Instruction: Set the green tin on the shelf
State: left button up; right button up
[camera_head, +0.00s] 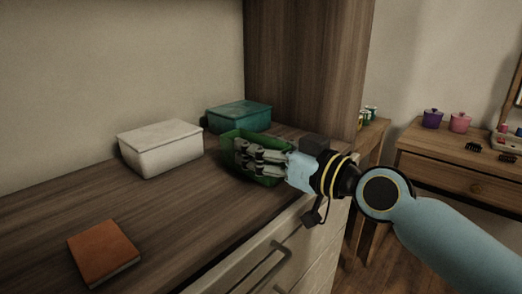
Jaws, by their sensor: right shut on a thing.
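The green tin (228,152) is at the middle of the head view, near the front right edge of the wooden top. My right gripper (245,153) reaches in from the right and is shut on the green tin. Its fingers cover much of the tin. Whether the tin touches the wooden top or is just above it, I cannot tell. No separate shelf is clear; the wooden top (150,225) and a tall wooden panel (300,65) show. My left gripper is out of view.
A teal lidded box (240,114) stands just behind the tin, and a white lidded box (162,148) to its left. An orange-brown book (103,250) lies at the front left. Bare top lies between book and tin. Drawers with handles (268,268) are below the front edge.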

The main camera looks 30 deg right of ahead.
jog(key=shift+f, duration=0.2)
jog(key=o, duration=1.2)
jog(key=shift+r, duration=0.1)
jog(key=shift+r, duration=0.15)
jog(key=p+v, duration=0.2)
jog(key=v, duration=1)
